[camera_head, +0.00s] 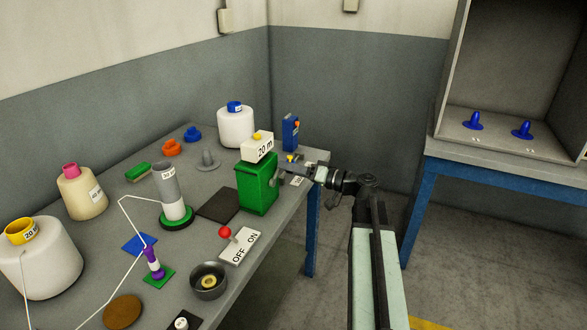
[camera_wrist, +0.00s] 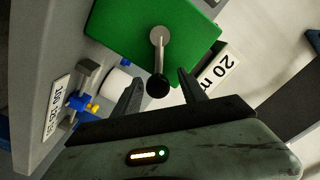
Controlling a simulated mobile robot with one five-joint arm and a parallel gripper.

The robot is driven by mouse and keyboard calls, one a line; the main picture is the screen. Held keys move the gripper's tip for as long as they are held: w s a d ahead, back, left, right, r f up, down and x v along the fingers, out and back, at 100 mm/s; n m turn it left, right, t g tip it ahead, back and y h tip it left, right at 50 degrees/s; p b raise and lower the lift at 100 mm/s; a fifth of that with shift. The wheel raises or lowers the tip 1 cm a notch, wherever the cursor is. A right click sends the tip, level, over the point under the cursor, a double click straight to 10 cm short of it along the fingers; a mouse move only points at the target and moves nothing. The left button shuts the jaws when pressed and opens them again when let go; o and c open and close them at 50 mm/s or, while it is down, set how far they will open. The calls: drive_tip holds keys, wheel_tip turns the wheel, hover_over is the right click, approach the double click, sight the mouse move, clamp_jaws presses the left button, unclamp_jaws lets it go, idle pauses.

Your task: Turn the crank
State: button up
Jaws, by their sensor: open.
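The crank is a grey metal arm (camera_wrist: 157,50) with a black knob (camera_wrist: 158,86), mounted on the side of a green box (camera_wrist: 125,28) in the wrist view. The green box (camera_head: 254,190) stands near the right edge of the table in the head view, with the crank side facing my gripper. My gripper (camera_wrist: 160,77) is open, its two dark fingers pointing at the box. The black knob appears between the fingertips, with a gap on both sides. I cannot tell how deep it sits between them.
A grey clamp with a blue and yellow part (camera_wrist: 82,103) lies beside the crank. An OFF/ON plate (camera_head: 241,247) with a red-knobbed lever (camera_head: 225,232) is in front.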

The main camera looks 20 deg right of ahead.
drive_tip(key=v, duration=0.8)
idle(1.2)
